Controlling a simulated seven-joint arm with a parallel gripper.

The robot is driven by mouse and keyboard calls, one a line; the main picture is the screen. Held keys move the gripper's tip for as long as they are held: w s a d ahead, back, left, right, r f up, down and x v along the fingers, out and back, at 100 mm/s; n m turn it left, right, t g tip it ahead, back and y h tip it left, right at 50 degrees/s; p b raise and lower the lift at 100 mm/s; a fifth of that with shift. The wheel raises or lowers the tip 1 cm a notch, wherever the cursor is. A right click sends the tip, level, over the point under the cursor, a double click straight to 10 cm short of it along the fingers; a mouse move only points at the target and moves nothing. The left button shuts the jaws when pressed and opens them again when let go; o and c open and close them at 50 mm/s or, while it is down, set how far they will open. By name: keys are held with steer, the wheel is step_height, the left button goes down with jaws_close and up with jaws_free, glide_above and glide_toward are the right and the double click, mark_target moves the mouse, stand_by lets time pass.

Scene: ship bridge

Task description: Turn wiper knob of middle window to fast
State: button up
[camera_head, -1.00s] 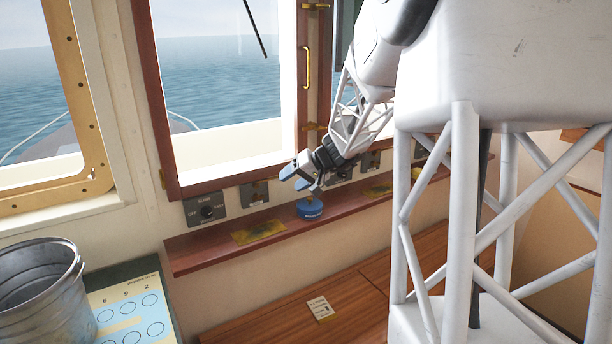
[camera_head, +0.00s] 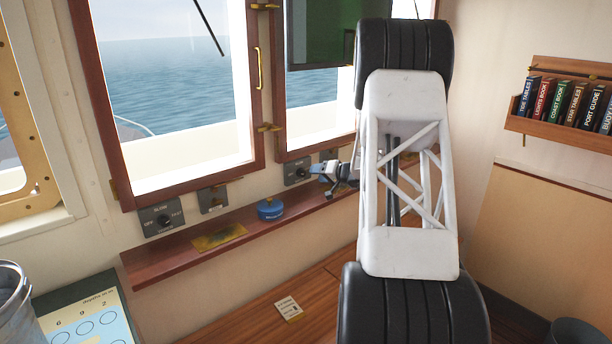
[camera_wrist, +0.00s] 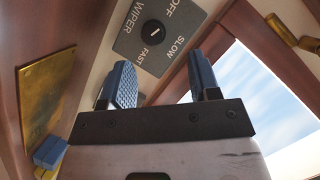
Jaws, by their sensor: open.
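The wiper panel of the middle window (camera_head: 297,171) is a dark grey plate below that window, just left of my gripper (camera_head: 328,173). In the wrist view a grey wiper panel (camera_wrist: 178,28) reads OFF, SLOW and FAST and carries a round black knob (camera_wrist: 153,33) with a light mark. I cannot tell surely which setting the mark points to. My gripper (camera_wrist: 163,80) is open and empty, its two blue-padded fingers apart. The knob shows beyond the fingertips, not between them. Part of my gripper is hidden behind my arm in the head view.
Another wiper panel (camera_head: 162,220) is under the left window. A bookshelf (camera_head: 560,130) hangs at right; a bucket (camera_head: 12,310) stands at left.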

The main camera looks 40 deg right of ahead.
mark_target(304, 174)
steer(key=shift+d+f, duration=0.25)
steer(key=shift+d, duration=0.45)
steer(key=shift+x, duration=3.85)
steer(key=shift+r, duration=0.1)
steer(key=c, duration=0.9)
